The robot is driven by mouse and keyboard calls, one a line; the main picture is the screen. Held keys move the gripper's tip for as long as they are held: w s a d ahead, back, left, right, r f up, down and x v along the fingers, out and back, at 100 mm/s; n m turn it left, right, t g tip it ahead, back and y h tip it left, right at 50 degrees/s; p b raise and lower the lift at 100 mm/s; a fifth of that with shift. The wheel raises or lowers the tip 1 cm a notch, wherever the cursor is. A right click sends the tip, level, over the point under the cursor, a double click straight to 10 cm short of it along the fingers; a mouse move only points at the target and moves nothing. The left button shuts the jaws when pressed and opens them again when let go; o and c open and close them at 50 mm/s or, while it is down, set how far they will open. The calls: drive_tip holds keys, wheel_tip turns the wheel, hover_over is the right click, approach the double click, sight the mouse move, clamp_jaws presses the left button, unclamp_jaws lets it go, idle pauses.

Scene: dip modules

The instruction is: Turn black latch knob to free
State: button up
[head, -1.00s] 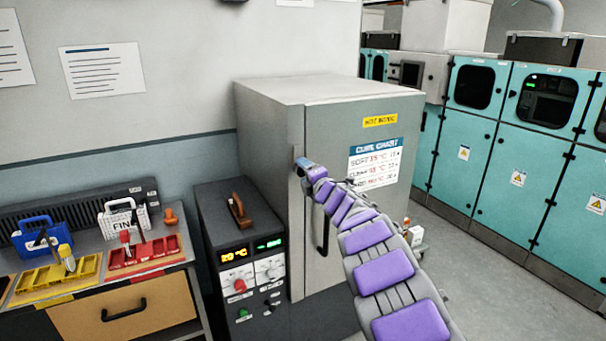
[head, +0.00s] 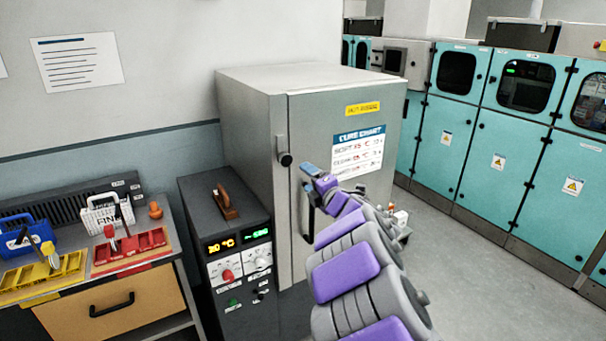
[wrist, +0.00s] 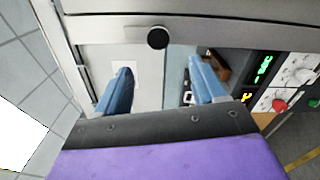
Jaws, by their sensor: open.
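The round black latch knob (head: 285,159) sits on a vertical plate at the left edge of the grey oven's door (head: 335,115). It also shows in the wrist view (wrist: 157,38), beyond and between my two blue fingers. My gripper (head: 310,170) is open and empty in front of the door, a little right of the knob and apart from it. In the wrist view my gripper (wrist: 163,82) has a wide gap between its fingertips. The black door handle (head: 309,222) is partly hidden behind my arm.
A dark control unit (head: 222,215) with lit displays and a brown-handled tool on top stands left of the oven. A bench with a red tray (head: 130,248) and a yellow tray (head: 45,272) is further left.

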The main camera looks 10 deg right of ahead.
drive_tip(key=shift+v, duration=1.6)
drive_tip(key=shift+d, duration=0.1)
drive_tip(key=s+d+r+m+g+h, duration=0.1)
drive_tip(key=s+d+r+m+h, duration=0.2)
drive_tip(key=s+d+m+h, duration=0.45)
drive_tip(key=s+d+f+m+g+h, duration=0.2)
drive_tip(key=s+d+m+g+h, duration=0.25)
drive_tip(key=s+m, duration=0.4)
drive_tip(key=s+a+f+m+g+y, duration=0.2)
drive_tip(key=s+a+f+g, duration=0.2)
drive_tip(key=s, duration=0.8)
drive_tip(key=s+a+f+m+g+y, duration=0.2)
drive_tip(key=s+a, duration=0.6)
drive_tip(key=s, duration=0.5)
drive_tip(key=s+a+f+m+g+y, duration=0.2)
drive_tip(key=s+a+f+m+g, duration=0.2)
drive_tip(key=s, duration=0.9)
wheel_tip(320, 180, down, 2)
drive_tip(key=a+g, duration=0.2)
drive_tip(key=g, duration=0.1)
drive_tip(key=shift+f, duration=0.25)
